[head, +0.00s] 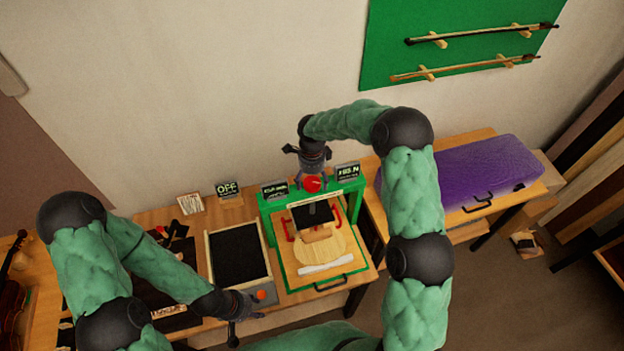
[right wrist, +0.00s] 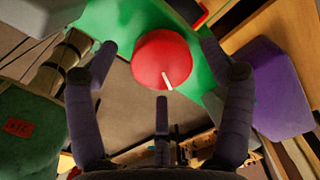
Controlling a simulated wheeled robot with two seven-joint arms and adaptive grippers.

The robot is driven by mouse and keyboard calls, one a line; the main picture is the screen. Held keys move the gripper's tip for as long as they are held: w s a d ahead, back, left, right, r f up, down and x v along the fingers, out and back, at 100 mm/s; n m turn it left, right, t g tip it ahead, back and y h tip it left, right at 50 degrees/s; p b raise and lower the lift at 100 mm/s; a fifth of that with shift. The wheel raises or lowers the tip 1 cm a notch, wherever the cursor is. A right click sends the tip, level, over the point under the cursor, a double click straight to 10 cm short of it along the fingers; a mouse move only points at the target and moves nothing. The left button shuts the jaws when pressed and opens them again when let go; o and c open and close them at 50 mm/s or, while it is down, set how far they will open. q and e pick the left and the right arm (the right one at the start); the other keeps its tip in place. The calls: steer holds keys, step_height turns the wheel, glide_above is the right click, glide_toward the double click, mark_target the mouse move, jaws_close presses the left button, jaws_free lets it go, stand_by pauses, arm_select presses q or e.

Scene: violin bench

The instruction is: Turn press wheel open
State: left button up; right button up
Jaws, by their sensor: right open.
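The press wheel is a round red knob (head: 312,184) on top of the green press frame (head: 268,205). In the right wrist view the red wheel (right wrist: 162,59) has a white mark pointing down and slightly right. My right gripper (head: 312,172) is over the wheel from above. Its fingers (right wrist: 160,75) are spread on both sides of the wheel, with visible gaps to it. A black press pad (head: 313,214) hangs below the frame's crossbar, above a pale wooden piece (head: 320,248). My left gripper (head: 247,324) is low, near the grey control box, with fingers apart and nothing visible between them.
Small displays (head: 347,172) stand on the press. A black tray (head: 238,256) and a grey box with a red button (head: 262,295) are left of it. A purple case (head: 462,172) lies on the right table. Bows hang on a green wall board (head: 385,55).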

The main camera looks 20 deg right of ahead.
steer(key=shift+f, duration=0.35)
steer(key=shift+w+f, duration=0.15)
steer(key=shift+f, duration=0.1)
steer(key=c, duration=1.1)
steer(key=shift+c, duration=0.2)
